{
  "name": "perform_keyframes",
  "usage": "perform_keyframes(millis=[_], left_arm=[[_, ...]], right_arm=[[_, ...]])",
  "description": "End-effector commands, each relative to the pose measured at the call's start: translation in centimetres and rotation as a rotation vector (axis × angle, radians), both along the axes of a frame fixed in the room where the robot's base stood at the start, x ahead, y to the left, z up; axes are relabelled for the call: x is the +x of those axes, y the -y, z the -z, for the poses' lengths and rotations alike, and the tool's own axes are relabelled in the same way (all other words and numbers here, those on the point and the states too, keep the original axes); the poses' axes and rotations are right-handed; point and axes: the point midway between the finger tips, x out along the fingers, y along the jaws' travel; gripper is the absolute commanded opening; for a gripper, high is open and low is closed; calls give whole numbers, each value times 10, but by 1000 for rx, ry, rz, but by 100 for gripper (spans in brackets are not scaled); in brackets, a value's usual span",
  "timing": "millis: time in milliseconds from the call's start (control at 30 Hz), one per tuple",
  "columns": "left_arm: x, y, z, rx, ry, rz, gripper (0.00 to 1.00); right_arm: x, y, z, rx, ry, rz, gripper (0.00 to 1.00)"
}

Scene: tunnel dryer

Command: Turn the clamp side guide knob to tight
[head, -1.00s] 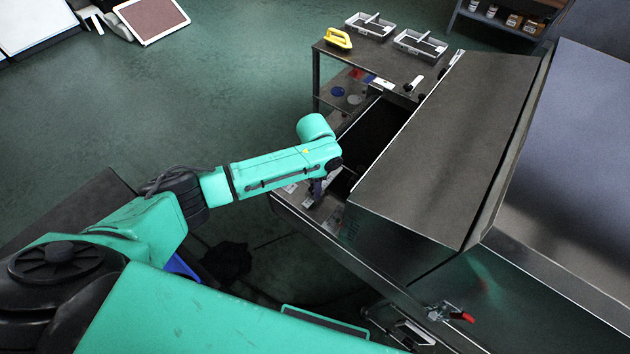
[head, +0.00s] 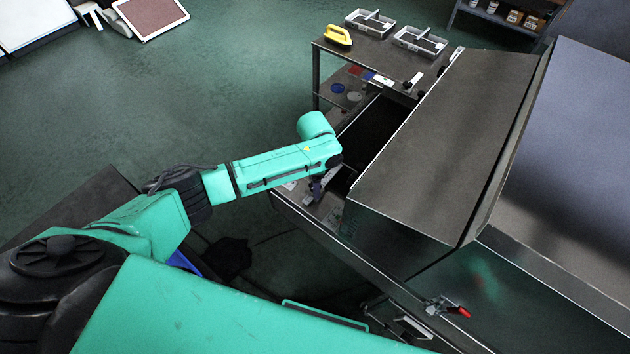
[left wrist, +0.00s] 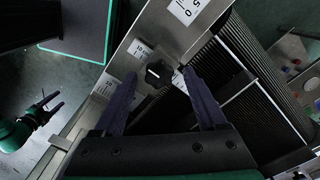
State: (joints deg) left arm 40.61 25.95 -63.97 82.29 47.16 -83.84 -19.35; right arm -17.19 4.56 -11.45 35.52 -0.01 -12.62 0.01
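The clamp side guide knob (left wrist: 157,74) is a black lobed knob on a metal rail, with white printed labels around it, in the left wrist view. My left gripper (left wrist: 159,72) is open, with one dark purple finger on each side of the knob; I see gaps and cannot tell any contact. In the head view a bit of my left gripper (head: 317,188) shows below the arm's end, over the near rail; the knob is hidden there. My right gripper (left wrist: 47,104) shows small at the left of the left wrist view, fingers apart and empty.
A dark ribbed conveyor belt (left wrist: 240,105) runs beside the rail. The metal dryer hood (head: 445,140) stands right of my left arm. A toggle clamp with a red handle (head: 458,311) is on the machine's near side. Behind is a table with a yellow-handled tool (head: 338,36) and grey trays (head: 420,41).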

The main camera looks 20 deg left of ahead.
Motion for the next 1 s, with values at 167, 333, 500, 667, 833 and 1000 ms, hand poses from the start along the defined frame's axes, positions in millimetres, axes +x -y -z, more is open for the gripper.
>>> perform_keyframes(millis=[167, 333, 500, 667, 833, 1000], left_arm=[[-1, 0, 1, 0, -2, -1, 73], [-1, 0, -7, 0, -2, -1, 73], [1, 0, -43, -2, 3, 0, 73], [0, 0, -92, -2, 4, 1, 73], [0, 0, -131, -1, 1, 0, 73], [-1, 0, -145, 1, -1, 1, 73]], right_arm=[[0, 0, 0, 0, 0, 0, 63], [0, 0, 1, 0, 0, 0, 63], [0, 0, 6, 0, 0, 0, 63], [0, 0, 13, 0, 1, 0, 63], [0, 0, 18, 0, 1, 0, 63], [0, 0, 18, -1, 1, 0, 63]])
